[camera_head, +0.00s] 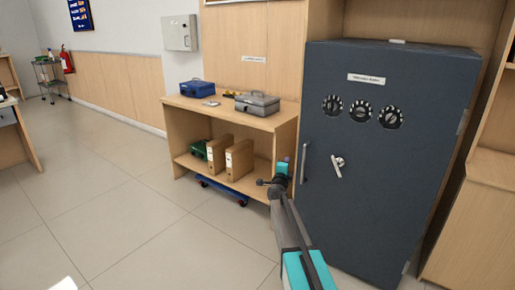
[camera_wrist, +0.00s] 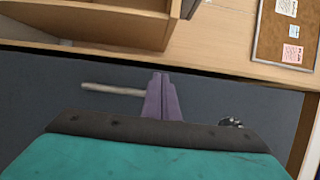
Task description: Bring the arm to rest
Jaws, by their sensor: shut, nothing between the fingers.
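My arm reaches up from the bottom of the head view, and my gripper (camera_head: 286,162) is in front of the left edge of the dark safe (camera_head: 382,210). In the wrist view my gripper (camera_wrist: 158,75) shows as narrow purple fingers, closed together and empty. The safe's grey surface (camera_wrist: 50,95) lies beyond them. The safe's long handle (camera_head: 304,163) is right of my gripper in the head view, and it also shows left of the fingers in the wrist view (camera_wrist: 113,89). I cannot tell whether the fingers touch anything.
A wooden shelf unit (camera_head: 236,122) stands left of the safe. It holds a blue box (camera_head: 196,89), a grey cash box (camera_head: 257,104), binders (camera_head: 239,160) and a green crate (camera_head: 199,150). A blue dolly (camera_head: 221,190) is beneath. The tiled floor (camera_head: 130,220) at left is clear.

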